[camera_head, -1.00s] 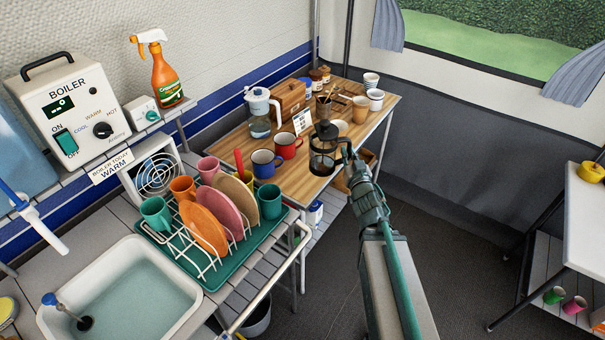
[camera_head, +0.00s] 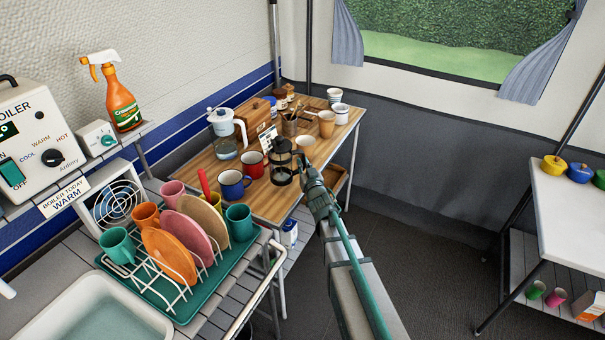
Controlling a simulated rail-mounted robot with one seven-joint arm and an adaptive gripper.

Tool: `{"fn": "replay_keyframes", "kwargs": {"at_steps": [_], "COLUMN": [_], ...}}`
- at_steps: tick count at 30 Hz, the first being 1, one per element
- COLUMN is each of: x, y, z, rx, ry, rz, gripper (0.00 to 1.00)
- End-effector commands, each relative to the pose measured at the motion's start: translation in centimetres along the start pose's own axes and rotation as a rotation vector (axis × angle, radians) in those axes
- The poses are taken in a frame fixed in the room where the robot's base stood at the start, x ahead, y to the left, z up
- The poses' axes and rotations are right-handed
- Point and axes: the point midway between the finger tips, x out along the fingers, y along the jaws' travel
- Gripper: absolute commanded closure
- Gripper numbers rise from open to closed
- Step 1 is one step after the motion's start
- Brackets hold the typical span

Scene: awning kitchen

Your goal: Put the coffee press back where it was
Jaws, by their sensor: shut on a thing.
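The coffee press (camera_head: 282,162) is a dark-framed, clear-sided pot with a black lid, upright at the front right part of the wooden table (camera_head: 262,202). My gripper (camera_head: 302,164) is shut on its right side, where the handle is. The fingers are small and partly hidden by the wrist. I cannot tell whether the press's base touches the table top or hangs just above it. A red mug (camera_head: 253,164) stands just left of the press, and a white card (camera_head: 267,137) stands behind it.
A blue mug (camera_head: 232,184) and a clear white-lidded jug (camera_head: 222,132) stand to the left. Cups (camera_head: 327,123) and a utensil pot (camera_head: 289,125) stand behind. A dish rack (camera_head: 190,270) with plates is at the front left. A white table (camera_head: 570,215) is at the right.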

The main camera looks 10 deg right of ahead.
Motion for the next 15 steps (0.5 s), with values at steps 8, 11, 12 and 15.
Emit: {"fn": "replay_keyframes", "kwargs": {"at_steps": [8, 11, 12, 15], "x": [1.2, 1.1, 1.1, 1.1], "y": [0.0, 0.1, 0.1, 0.1], "z": [1.7, 2.9, 3.2, 3.9], "rx": [0.004, 0.004, 0.003, 0.003], "ry": [0.0, 0.0, 0.0, 0.002], "rz": [0.0, 0.001, 0.0, 0.0], "gripper": [1.0, 1.0, 1.0, 1.0]}}
